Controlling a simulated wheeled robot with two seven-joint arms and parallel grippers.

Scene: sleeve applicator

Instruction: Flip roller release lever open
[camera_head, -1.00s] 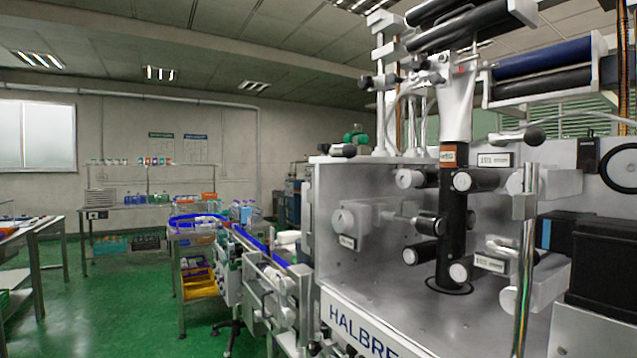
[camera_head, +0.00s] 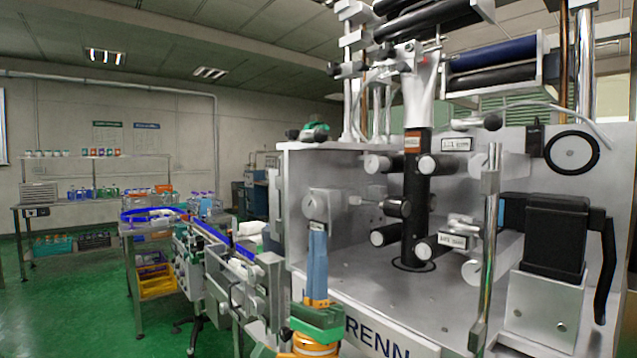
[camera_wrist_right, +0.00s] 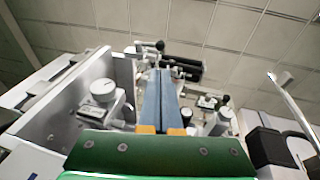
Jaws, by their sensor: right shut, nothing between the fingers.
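The sleeve applicator (camera_head: 345,235) is a grey metal machine with an open front bay. A short lever with a black cylindrical end (camera_head: 396,208) sticks out to the right inside the bay, near a round white knob (camera_head: 316,204). Another black-knobbed lever (camera_head: 490,122) sits at upper right, by a small label (camera_head: 455,144). The label text is too small to read, so I cannot tell which is the roller release lever. My right gripper (camera_head: 318,234) points up in front of the bay, below the round knob, its blue fingers shut and empty. It shows in the right wrist view (camera_wrist_right: 161,74).
A vertical chrome post (camera_head: 488,240) stands in front of the bay's right side. A black box unit (camera_head: 553,235) is right of it. Black rollers (camera_head: 428,165) with white ends crowd the bay around a black column. A blue-railed conveyor (camera_head: 212,232) runs at left.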

